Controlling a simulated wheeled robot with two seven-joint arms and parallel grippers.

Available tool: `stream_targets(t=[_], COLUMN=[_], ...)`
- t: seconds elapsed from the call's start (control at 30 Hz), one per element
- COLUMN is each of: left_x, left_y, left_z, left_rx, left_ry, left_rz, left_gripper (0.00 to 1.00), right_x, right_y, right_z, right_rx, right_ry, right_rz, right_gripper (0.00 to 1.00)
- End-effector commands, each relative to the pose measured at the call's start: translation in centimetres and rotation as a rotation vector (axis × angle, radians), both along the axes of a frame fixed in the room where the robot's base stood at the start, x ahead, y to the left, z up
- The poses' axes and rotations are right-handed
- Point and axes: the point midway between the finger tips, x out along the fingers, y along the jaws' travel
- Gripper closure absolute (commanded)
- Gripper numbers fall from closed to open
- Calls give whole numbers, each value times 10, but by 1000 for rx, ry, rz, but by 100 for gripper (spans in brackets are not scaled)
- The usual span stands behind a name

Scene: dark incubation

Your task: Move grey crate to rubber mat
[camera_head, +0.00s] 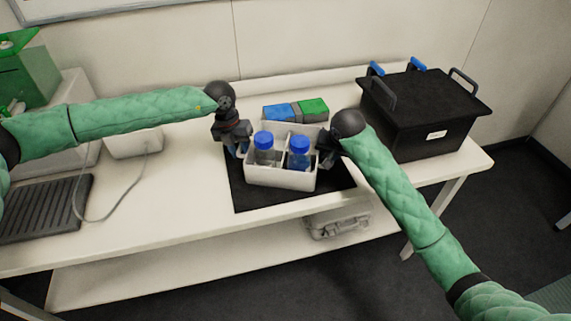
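The pale grey crate (281,178) is near the middle of the bench, over a flat black mat (250,197). It holds two bottles with blue caps, a left bottle (264,148) and a right bottle (299,152), in separate compartments. My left gripper (242,149) is at the crate's left end and my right gripper (322,156) is at its right end. Both are very close to the end walls. Their fingertips are dark and partly hidden, so I cannot tell whether they are closed on the walls. I cannot tell whether the crate touches the black mat.
A dark ribbed mat (43,208) lies at the bench's left, with a cable beside it. Blue and green boxes (296,111) stand behind the crate. A large black lidded box (424,118) stands to the right.

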Motion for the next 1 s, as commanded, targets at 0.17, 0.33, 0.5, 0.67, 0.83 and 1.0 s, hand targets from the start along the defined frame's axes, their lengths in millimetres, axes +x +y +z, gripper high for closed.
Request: stream_targets(t=[0.17, 0.33, 0.5, 0.67, 0.83, 1.0], left_x=[0, 1, 3, 4, 4, 4], left_y=[-1, 2, 7, 11, 14, 14], left_z=[7, 26, 50, 67, 76, 78], left_rx=[-3, -4, -4, -2, 0, 0], left_ry=[-2, -3, -3, -2, 1, 1], left_rz=[-3, -2, -1, -1, 0, 0], left_gripper=[66, 66, 66, 66, 66, 66], right_x=[-1, -1, -1, 0, 0, -4], right_y=[3, 3, 3, 2, 1, 0], right_z=[1, 1, 1, 1, 1, 10], right_rx=[5, 5, 4, 3, 2, 2], right_ry=[-2, -2, -1, -1, -1, -1], right_rz=[4, 4, 4, 3, 2, 2], right_gripper=[66, 66, 66, 66, 66, 66])
